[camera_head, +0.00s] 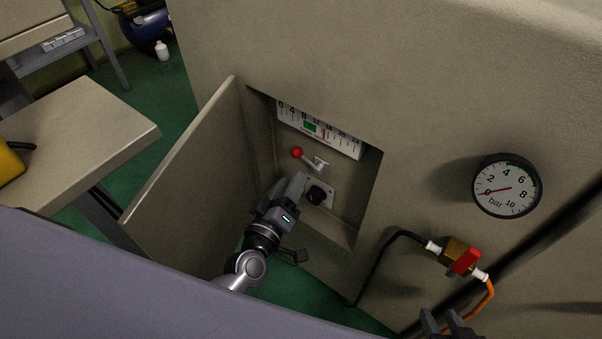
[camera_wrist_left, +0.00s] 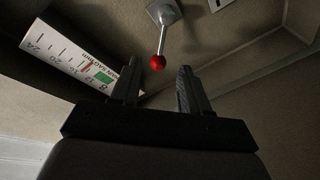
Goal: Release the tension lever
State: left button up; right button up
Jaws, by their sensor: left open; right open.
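The tension lever is a short metal rod with a red ball knob (camera_head: 297,153) on a small metal plate inside the open recess. Its red ball (camera_wrist_left: 158,62) also shows in the left wrist view, ahead of the fingertips and between their lines. My left gripper (camera_head: 297,186) is open and empty in the recess, just below the lever and apart from it. Its two fingers (camera_wrist_left: 157,78) stand on either side in the wrist view. My right gripper (camera_head: 447,320) is open at the bottom edge, partly cut off.
A scale strip (camera_head: 320,130) sits above the lever; a black knob (camera_head: 319,194) sits below it. The open door (camera_head: 187,178) stands left of the recess. A pressure gauge (camera_head: 506,187) and a red-handled valve (camera_head: 462,260) are at the right.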

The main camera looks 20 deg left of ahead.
aim_at(307, 161)
pick_arm(q)
jog(key=w+b, duration=0.1)
jog(key=w, duration=0.6)
jog(key=shift+w+d, duration=0.15)
jog(key=shift+d, duration=0.1)
grip_shut()
